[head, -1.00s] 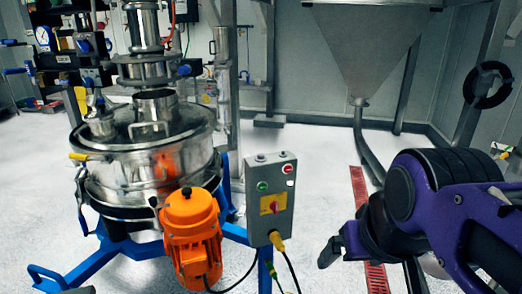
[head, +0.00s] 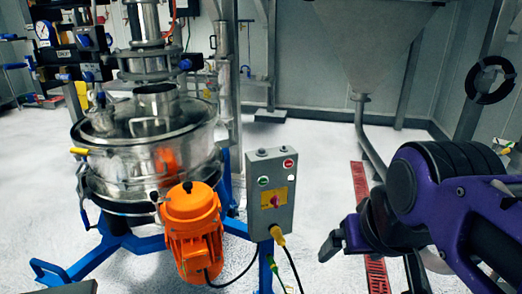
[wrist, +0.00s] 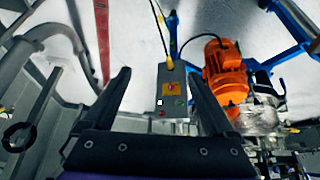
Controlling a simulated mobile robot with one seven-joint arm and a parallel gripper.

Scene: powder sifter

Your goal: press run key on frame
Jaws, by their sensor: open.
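A grey control box (head: 284,218) stands on a blue post of the sifter frame in the head view. Its face has a green button (head: 263,181) at upper left, a red button (head: 288,163) at upper right and a red rotary switch on a yellow plate (head: 281,192). My gripper (head: 330,246) is to the right of the box, apart from it. In the wrist view my gripper (wrist: 158,73) is open and empty. The box (wrist: 163,77) appears upside down between its fingers, with the green button (wrist: 178,101) near the right finger. Key labels are too small to read.
An orange motor (head: 191,225) sits left of the box, in front of the steel sifter drum (head: 125,170). A yellow-plugged cable (head: 277,235) hangs below the box. A steel hopper (head: 372,50) stands behind. Floor between box and gripper looks clear.

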